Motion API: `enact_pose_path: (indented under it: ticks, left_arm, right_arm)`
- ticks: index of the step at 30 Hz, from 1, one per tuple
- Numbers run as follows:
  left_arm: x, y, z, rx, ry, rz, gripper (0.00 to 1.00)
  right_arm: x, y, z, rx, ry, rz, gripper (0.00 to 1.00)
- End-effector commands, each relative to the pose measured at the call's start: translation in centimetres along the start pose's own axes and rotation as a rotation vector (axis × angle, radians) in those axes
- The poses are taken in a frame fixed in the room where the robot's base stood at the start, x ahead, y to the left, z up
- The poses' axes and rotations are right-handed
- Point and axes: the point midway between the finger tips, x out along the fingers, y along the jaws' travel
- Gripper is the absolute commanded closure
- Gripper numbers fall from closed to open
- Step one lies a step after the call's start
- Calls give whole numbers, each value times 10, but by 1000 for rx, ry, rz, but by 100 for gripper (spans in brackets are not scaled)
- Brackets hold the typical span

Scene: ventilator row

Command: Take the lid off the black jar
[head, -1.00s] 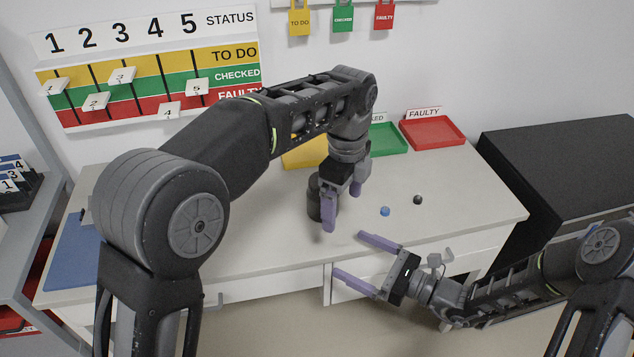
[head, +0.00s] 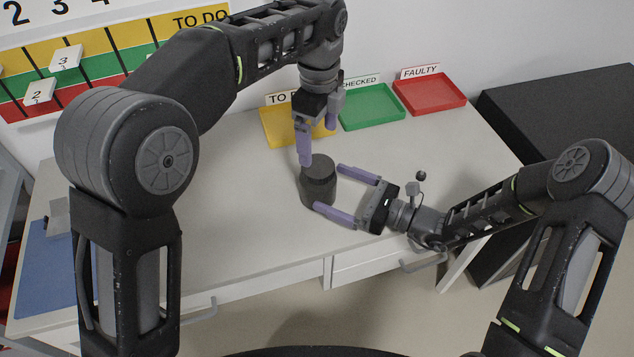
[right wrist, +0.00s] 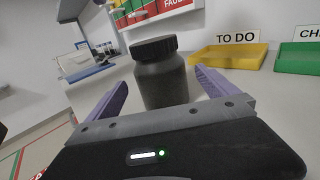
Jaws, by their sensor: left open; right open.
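The black jar (head: 319,188) stands upright on the white table, with its black lid (head: 318,163) on. In the right wrist view the jar (right wrist: 162,84) and its ribbed lid (right wrist: 153,47) stand in front of and between the spread fingers. My right gripper (head: 330,188) is open, its fingers pointing left at the jar's body; I cannot tell whether they touch it. My left gripper (head: 318,141) is open and points down just behind and above the lid. One of its fingertips overlaps the lid's far edge in the head view.
Yellow (head: 283,130), green (head: 371,108) and red (head: 430,94) trays stand along the table's back. A blue mat (head: 45,262) lies at the left. The table's middle left is clear.

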Motion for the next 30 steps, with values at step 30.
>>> enact_pose_path:
  ticks: [30]
  left_arm:
    - [0, 0, 0, 0, 0, 0, 11]
  right_arm:
    - [78, 0, 0, -1, 0, 0, 2]
